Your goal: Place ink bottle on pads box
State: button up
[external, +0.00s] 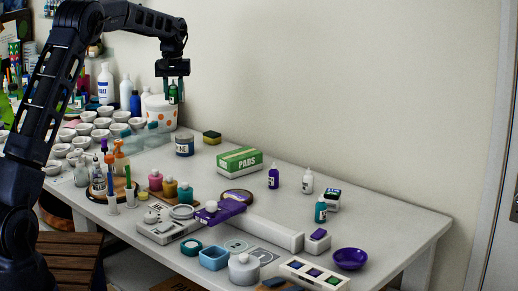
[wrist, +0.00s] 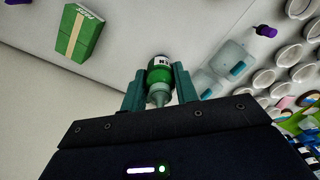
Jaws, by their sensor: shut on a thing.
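A small green ink bottle (external: 173,92) is held in my gripper (external: 173,88), high above the back left of the table in the external view. The pads box (external: 240,161) is green and white and lies on the table near the wall, to the right of and below my gripper. It also shows in the wrist view (wrist: 78,33) at the upper left. Its top looks clear.
Purple (external: 273,178), white (external: 307,181) and teal (external: 320,210) bottles stand right of the box. A white tub with orange dots (external: 160,113) stands below my gripper. Many white cups crowd the left.

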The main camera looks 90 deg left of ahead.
notch_tip(320, 180, up, 5)
jog(key=n, duration=0.2)
send_over(240, 154)
notch_tip(240, 154, down, 20)
jog(key=shift+f, duration=0.1)
jog(key=o, duration=1)
jog(key=shift+o, duration=0.2)
notch_tip(240, 154, up, 12)
